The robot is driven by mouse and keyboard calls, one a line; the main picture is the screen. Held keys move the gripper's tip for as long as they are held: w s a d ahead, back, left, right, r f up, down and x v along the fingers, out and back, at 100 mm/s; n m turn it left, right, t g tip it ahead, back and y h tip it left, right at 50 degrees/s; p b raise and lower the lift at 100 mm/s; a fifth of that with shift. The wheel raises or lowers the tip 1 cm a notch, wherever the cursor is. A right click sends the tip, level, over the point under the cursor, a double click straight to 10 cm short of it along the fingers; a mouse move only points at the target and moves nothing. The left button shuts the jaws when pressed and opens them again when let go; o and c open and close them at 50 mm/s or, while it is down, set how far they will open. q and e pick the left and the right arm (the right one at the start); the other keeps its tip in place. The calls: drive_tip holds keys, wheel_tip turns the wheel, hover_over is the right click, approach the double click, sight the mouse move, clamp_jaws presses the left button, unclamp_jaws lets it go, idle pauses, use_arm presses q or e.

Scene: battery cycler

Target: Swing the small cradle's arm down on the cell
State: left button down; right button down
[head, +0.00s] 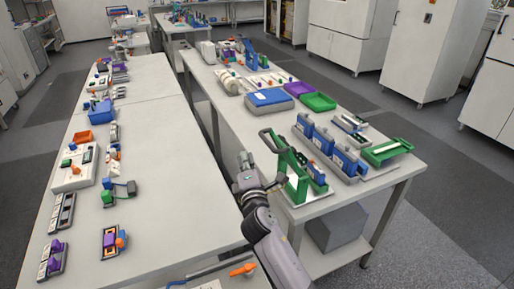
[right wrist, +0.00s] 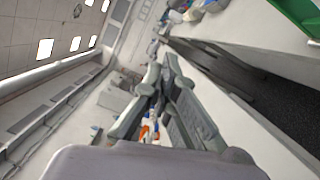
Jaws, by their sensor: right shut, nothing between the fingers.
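A green frame (head: 290,158) with a dark looped handle raised at its upper left stands at the near end of the right-hand table. Blue blocks, possibly cells, show at its right side. I cannot tell for sure whether this is the small cradle. My right gripper (head: 246,164) is just left of the frame, near the table's left edge, apart from the looped handle. In the right wrist view its fingers (right wrist: 157,78) are together with nothing between them. Part of a green thing shows at that view's top right corner. My left gripper is not in view.
Blue blocks in a grey holder (head: 300,143) and a green tray-like fixture (head: 387,151) stand right of the frame. A green bin (head: 318,102) is behind. The left-hand table (head: 165,175) has small fixtures along its left side and a clear middle.

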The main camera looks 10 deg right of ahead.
drive_tip(key=d, duration=0.1)
drive_tip(key=w+d+p, duration=0.1)
drive_tip(key=w+d+r+p, duration=0.1)
drive_tip(key=d, duration=0.1)
drive_tip(key=shift+w+a, duration=0.1)
drive_tip(key=shift+w, duration=0.1)
idle(0.3)
